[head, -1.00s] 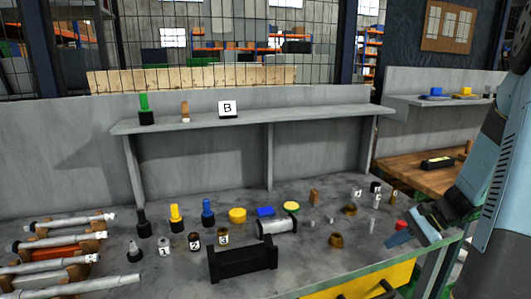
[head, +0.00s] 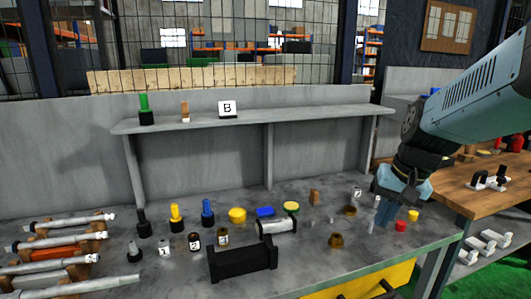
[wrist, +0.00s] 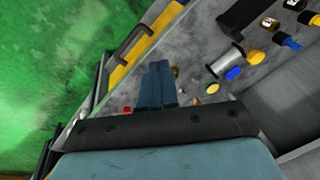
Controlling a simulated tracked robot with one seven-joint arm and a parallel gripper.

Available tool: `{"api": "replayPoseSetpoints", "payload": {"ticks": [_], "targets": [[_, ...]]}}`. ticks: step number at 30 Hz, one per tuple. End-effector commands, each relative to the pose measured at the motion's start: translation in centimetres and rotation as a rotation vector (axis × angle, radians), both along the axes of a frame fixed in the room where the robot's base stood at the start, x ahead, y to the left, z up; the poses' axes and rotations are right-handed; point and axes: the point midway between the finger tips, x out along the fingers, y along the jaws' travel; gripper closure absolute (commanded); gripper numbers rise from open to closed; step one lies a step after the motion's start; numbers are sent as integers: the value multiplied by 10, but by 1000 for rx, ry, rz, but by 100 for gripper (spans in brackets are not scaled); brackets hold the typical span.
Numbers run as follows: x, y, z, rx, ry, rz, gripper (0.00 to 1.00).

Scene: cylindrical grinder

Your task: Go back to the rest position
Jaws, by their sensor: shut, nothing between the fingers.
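My gripper (head: 386,212) is at the right end of the grey bench (head: 310,262) in the head view, with its blue fingers pointing down. The fingers are together with nothing between them. In the wrist view my gripper (wrist: 160,72) also shows its two fingers side by side, above the bench top and close to its front edge. A red cap (head: 401,226) and a yellow cap (head: 413,215) are just right of the fingertips. Small parts behind the gripper are partly hidden.
A black V-block (head: 242,262) and a metal spool (head: 276,226) stand mid-bench. Shafts (head: 60,241) lie on a rack at left. A grey shelf (head: 250,121) runs along the back. A wooden table (head: 470,190) stands at right. Green floor (wrist: 60,70) lies beyond the bench edge.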

Motion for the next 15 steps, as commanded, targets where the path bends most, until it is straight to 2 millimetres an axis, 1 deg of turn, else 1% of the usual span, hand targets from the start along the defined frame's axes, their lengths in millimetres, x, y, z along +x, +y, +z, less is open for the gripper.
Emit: {"api": "replayPoseSetpoints", "payload": {"ticks": [1,9,15], "targets": [[-7,4,8,-29,-34,31,100],[-40,14,42,-171,-201,167,100],[-56,16,58,-235,-293,230,100]]}}
